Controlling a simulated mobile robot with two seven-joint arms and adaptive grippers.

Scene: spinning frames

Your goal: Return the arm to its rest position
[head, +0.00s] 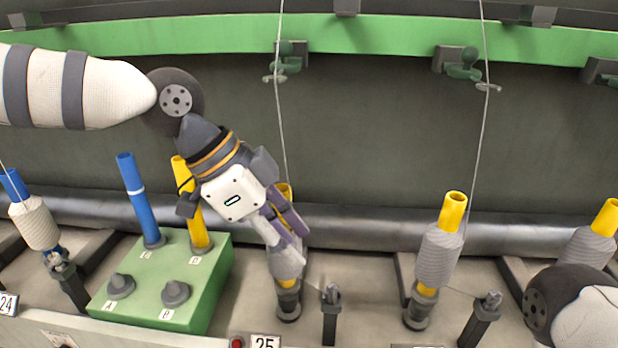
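My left arm (80,88) reaches in from the left. Its gripper (284,228) points down to the right, in front of or at the upper part of a grey-wound bobbin (286,262) with a yellow tube, above the 25 label. The fingers overlap the bobbin in the picture. Whether they touch or grip it I cannot tell. Part of my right arm (585,310) shows at the lower right corner; its gripper is out of view.
A green box (213,290) holds a blue tube (138,200), a yellow tube (197,222) and grey pegs. Other wound bobbins stand at left (36,222) and right (439,255). Threads run up to the green rail (390,36). A dark roller (370,228) lies behind the bobbins.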

